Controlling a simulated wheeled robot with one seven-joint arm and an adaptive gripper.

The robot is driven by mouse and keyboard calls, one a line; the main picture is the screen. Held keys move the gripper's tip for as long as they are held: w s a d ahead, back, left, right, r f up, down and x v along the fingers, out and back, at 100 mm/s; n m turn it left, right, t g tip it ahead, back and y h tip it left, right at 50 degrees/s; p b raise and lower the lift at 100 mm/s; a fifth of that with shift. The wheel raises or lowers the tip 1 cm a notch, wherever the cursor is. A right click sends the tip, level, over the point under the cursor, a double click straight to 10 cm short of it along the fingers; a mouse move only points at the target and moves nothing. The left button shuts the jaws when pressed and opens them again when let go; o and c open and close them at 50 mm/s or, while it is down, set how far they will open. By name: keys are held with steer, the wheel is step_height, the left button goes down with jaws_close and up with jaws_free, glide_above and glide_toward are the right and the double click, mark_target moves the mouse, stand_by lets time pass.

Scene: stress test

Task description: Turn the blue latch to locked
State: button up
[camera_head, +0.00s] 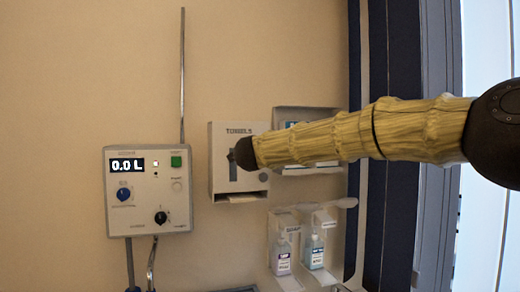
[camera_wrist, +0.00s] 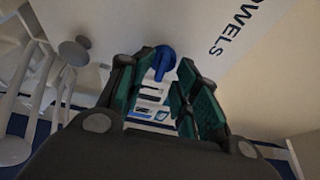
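A blue latch (camera_wrist: 162,62) shows in the wrist view on a pale surface, near lettering that ends in "OWELS". My gripper (camera_wrist: 167,73) has green-padded fingers spread apart. The latch appears between or just beyond the fingertips, closer to the left one; I cannot tell whether they touch. In the head view the white dispenser marked "TOWELS" (camera_head: 222,140) hangs on the wall. My yellowish-covered arm reaches across from the right, its dark end in front of the dispenser. The latch is not clearly seen there.
Left of the dispenser is a control panel (camera_head: 120,217) reading 0.0 L, with a blue knob (camera_head: 124,194), a black knob (camera_head: 161,217) and a green button (camera_head: 176,161). Soap and sanitizer bottles (camera_head: 314,252) hang below right. A shelf box (camera_head: 320,113) sits behind my arm.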

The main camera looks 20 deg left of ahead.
steer(key=s+d, duration=0.2)
steer(key=s, duration=0.9)
steer(key=shift+r, duration=0.1)
